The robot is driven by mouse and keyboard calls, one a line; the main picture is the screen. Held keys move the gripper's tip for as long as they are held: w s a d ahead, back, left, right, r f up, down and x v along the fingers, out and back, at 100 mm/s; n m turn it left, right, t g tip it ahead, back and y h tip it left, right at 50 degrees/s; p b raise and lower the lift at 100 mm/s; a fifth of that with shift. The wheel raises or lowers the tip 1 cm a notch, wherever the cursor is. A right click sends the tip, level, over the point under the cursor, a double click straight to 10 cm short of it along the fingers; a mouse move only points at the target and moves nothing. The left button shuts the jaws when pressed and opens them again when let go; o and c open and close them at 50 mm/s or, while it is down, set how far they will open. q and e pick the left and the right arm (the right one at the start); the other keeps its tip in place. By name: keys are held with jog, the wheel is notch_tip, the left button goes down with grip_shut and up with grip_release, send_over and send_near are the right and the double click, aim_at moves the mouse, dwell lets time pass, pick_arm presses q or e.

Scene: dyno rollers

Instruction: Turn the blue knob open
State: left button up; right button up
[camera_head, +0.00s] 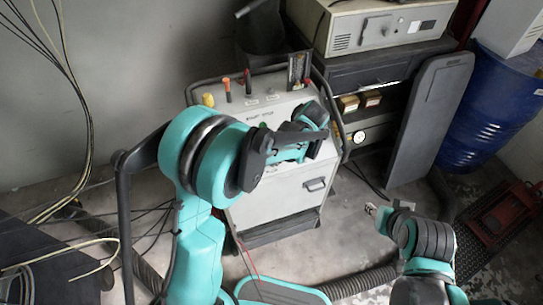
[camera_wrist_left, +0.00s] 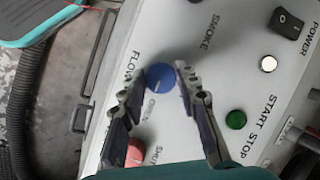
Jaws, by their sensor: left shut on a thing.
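The blue knob (camera_wrist_left: 160,77) sits on the light grey panel of the machine (camera_wrist_left: 160,25) in the left wrist view, near the "FLOW" label. A small pale mark shows on its lower part. My left gripper (camera_wrist_left: 158,82) has one finger on each side of the knob and is shut on it. In the head view, my left gripper (camera_head: 316,120) reaches over the panel and hides the knob. My right gripper (camera_head: 380,211) is low at the right, away from the machine; its finger opening is too small to judge.
A red knob (camera_wrist_left: 135,153), a green button (camera_wrist_left: 236,120) and a black power switch (camera_wrist_left: 287,22) are on the same panel. Orange and yellow handles (camera_head: 227,84) stand at its back. A dark cart (camera_head: 365,72) and blue barrel (camera_head: 485,110) are at the right.

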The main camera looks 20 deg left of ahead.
pick_arm(q)
jog(key=o, duration=1.1)
jog(key=shift+o, duration=0.2)
jog(key=shift+d+r, duration=0.1)
jog(key=v, duration=1.1)
jog(key=shift+d+r, duration=0.15)
jog(key=shift+r, duration=0.2)
